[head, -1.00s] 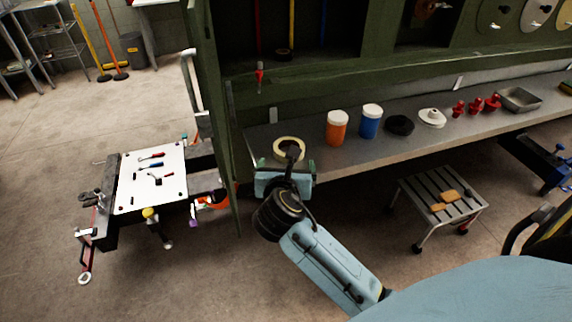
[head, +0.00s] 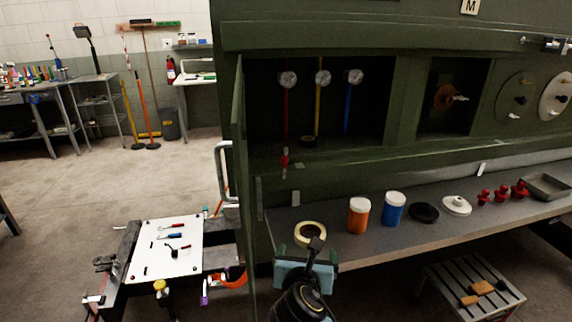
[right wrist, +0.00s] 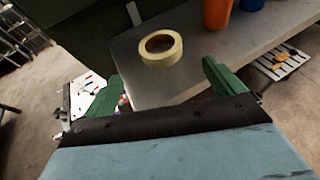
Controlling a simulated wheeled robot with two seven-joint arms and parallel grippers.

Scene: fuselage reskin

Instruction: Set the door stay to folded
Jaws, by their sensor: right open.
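The open green door (head: 239,150) stands edge-on at the left end of the green fuselage panel. A narrow grey strip (head: 259,198) runs upright beside the door's hinge side; I cannot tell whether it is the door stay or how it is set. A small red-tipped piece (head: 284,162) hangs at the bay's lower left. My left gripper is out of view.
A grey shelf (head: 378,250) carries a tape roll (head: 310,234), an orange jar (head: 359,217), a blue jar (head: 393,210) and red parts. A white-topped cart (head: 155,250) stands left of the door. A step stool (head: 485,295) is at lower right. Open floor lies left.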

